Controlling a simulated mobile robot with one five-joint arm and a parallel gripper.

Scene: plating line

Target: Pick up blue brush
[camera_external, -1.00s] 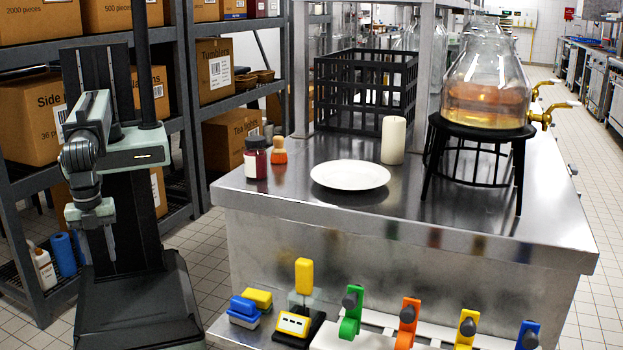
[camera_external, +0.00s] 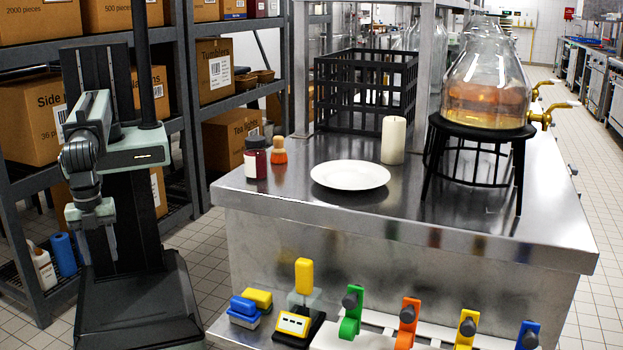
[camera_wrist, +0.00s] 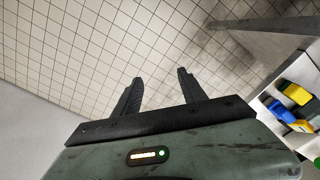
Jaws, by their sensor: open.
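The blue brush (camera_external: 243,308) sits low at the left end of the bench's lower shelf in the external view, with a pale lower part. A yellow brush-like block (camera_external: 258,298) is right behind it. In the wrist view, blue and yellow pieces (camera_wrist: 298,94) show at the right edge; I cannot tell which blue piece is the brush. My gripper (camera_wrist: 160,76) is open and empty, fingers apart over tiled floor. In the external view my arm hangs at the left, well apart from the brush.
A yellow-topped device (camera_external: 294,322) and several coloured clips (camera_external: 408,322) stand right of the brush. Shelving with boxes (camera_external: 230,140) stands behind. Tiled floor between is clear.

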